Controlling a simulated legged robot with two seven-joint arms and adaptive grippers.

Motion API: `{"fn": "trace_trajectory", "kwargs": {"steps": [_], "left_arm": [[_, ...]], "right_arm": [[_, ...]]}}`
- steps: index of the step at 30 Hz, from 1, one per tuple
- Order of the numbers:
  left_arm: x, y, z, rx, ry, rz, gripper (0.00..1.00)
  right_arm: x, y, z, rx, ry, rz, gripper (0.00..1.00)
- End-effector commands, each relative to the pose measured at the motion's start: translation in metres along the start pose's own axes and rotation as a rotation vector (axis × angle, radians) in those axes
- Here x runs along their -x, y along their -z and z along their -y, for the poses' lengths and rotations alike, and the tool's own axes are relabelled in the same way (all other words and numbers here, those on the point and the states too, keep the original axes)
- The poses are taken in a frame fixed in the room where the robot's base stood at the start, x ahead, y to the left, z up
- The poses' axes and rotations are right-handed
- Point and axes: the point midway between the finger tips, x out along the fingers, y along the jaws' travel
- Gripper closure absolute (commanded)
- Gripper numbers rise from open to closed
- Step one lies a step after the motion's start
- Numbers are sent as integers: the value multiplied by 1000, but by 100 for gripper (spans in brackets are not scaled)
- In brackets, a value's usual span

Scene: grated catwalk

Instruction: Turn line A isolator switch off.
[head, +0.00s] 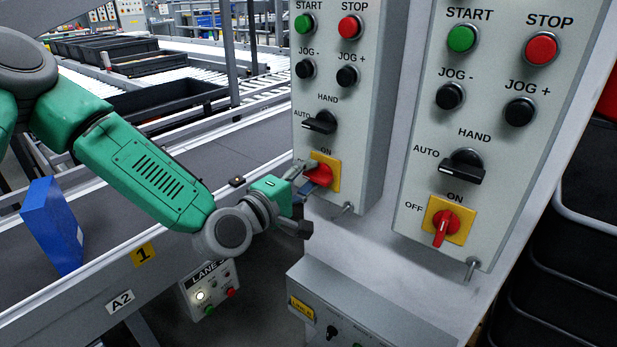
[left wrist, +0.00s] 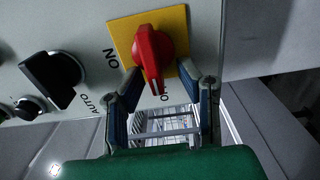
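Two grey control panels hang side by side. The left panel (head: 343,100) has a red rotary switch (head: 318,175) on a yellow plate, its handle lying sideways. In the left wrist view this red handle (left wrist: 152,55) points down toward a partly hidden label starting with O, with ON at its left. My left gripper (head: 302,192) is at this switch. Its fingers (left wrist: 161,82) are open, one on each side of the handle's end, with gaps visible. The right panel (head: 490,130) has a similar red switch (head: 441,228), its handle upright. No line name is readable on either panel. My right gripper is out of view.
A black selector knob (head: 320,123) sits just above the left switch. A small metal toggle (head: 342,209) is below it. A grey box (head: 360,310) juts out underneath. A conveyor with a blue box (head: 52,226) runs at left. Black crates (head: 570,240) stand at right.

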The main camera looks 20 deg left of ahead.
Motion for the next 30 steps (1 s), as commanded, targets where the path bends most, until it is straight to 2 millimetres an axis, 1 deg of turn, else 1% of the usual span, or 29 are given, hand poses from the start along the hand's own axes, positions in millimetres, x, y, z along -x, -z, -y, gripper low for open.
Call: {"fn": "trace_trajectory", "kwargs": {"steps": [2, 5, 12, 15, 18, 23, 30], "left_arm": [[4, 0, 0, 1, 0, 1, 69], [17, 0, 0, 1, 1, 1, 69], [68, 2, 1, 4, 3, -2, 69], [88, 2, 2, 4, 3, -2, 69], [103, 3, 3, 4, 4, -2, 69], [116, 3, 3, 2, 4, -2, 69], [118, 2, 3, 1, 3, -2, 69]], "right_arm": [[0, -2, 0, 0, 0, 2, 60], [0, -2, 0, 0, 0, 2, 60], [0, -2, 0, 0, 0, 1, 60], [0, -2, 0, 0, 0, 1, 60], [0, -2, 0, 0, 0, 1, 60], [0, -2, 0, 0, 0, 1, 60], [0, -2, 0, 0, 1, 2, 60]]}}
